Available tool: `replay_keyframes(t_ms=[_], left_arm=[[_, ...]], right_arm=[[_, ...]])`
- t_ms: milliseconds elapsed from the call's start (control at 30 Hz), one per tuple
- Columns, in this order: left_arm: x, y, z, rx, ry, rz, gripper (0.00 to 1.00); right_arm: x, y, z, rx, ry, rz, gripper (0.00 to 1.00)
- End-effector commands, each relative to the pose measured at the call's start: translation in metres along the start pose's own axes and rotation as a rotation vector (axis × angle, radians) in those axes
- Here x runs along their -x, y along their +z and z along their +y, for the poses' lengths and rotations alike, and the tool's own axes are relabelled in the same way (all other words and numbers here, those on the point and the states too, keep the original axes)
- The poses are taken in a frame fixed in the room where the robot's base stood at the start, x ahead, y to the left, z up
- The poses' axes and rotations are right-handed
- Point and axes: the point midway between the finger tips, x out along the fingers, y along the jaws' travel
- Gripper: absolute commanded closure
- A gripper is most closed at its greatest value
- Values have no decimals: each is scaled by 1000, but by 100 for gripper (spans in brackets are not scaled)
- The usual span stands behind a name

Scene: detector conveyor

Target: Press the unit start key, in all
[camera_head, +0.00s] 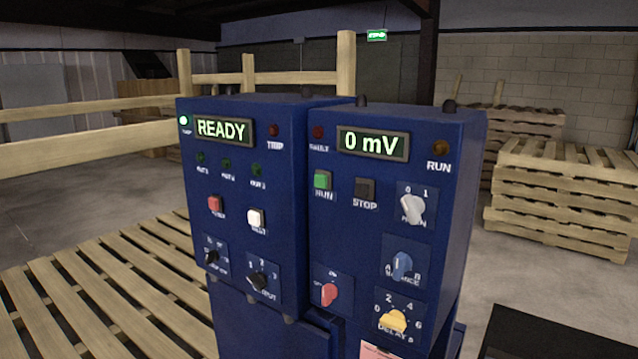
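Two blue control boxes stand side by side. The left box (286,170) has a READY display (223,129), a lit green lamp (184,120), a red key (215,204), a white key (256,218) and two black knobs. The right box (455,230) has a 0 mV display (373,143), a green key (323,180) labelled RUN, a black STOP key (365,188), and a dark amber RUN lamp (440,149). Its white 0/1 switch (413,208) sits at the right. Smaller labels are blurred. Neither gripper is in view.
A red knob (329,294), blue knob (402,265) and yellow DELAY knob (393,321) sit low on the right box. A slatted wooden pallet (105,285) lies at left. Stacked pallets (560,195) stand at right. A dark flat shape (525,335) is at bottom right.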

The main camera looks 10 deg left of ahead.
Motion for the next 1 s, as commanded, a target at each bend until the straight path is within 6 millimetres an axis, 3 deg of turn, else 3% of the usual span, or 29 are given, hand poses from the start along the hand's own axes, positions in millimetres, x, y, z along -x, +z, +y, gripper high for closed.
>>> replay_keyframes(t_ms=[67, 1000], left_arm=[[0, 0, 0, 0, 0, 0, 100], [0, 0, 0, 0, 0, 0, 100]], right_arm=[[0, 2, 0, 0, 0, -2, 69], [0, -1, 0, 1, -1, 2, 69]])
